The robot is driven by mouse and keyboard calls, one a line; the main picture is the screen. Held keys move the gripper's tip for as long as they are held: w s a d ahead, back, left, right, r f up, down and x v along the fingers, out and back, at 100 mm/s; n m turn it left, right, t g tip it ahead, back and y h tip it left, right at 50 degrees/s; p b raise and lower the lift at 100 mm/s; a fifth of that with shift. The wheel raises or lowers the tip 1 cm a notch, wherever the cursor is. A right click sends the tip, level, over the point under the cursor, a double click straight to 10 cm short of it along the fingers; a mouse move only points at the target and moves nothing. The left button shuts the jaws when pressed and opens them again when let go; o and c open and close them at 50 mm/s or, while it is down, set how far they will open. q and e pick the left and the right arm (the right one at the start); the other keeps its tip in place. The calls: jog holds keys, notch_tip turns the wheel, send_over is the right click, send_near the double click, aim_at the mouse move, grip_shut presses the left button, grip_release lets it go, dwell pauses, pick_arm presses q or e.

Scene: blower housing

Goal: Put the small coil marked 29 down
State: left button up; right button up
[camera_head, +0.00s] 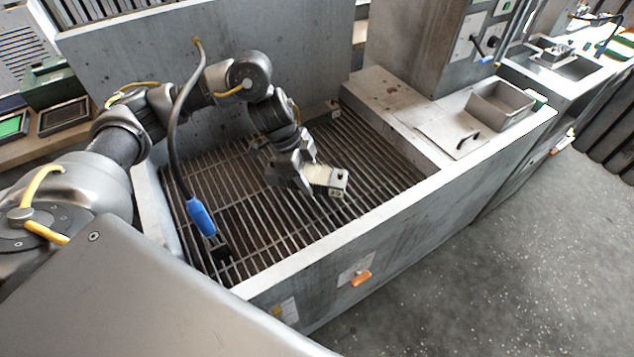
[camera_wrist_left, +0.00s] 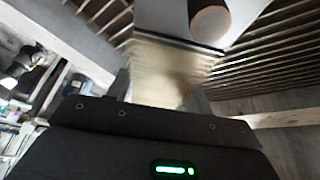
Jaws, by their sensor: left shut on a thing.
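The small coil (camera_head: 322,175) is a cream body with a grey block holding round holes at its end. My left gripper (camera_head: 304,180) is shut on it, over the slatted grate inside the grey basin. The coil is tilted, and I cannot tell whether it touches the slats. In the left wrist view the coil (camera_wrist_left: 162,72) is a blurred yellowish block in front of the gripper, with a pale part and a brownish round end beyond it. No number can be read. My right gripper is not in view.
The slatted grate (camera_head: 375,160) is mostly bare around the coil. A blue-handled hose (camera_head: 201,217) hangs at the basin's left. The basin's front rim (camera_head: 350,228) runs nearby. A metal tray (camera_head: 500,103) and a lid with a black handle (camera_head: 452,135) sit on the right ledge.

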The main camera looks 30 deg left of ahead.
pick_arm(q)
jog(key=w+f, duration=0.4)
jog(key=f, duration=0.1)
jog(key=shift+w+a+f, duration=0.1)
jog(key=shift+w+f, duration=0.1)
jog(key=shift+w+f+p, duration=0.1)
jog(key=shift+f+p, duration=0.3)
jog(key=shift+f, duration=1.25)
jog(key=shift+f, duration=0.2)
jog(key=o, duration=1.3)
jog(key=shift+r, duration=0.15)
jog(key=v, duration=1.2)
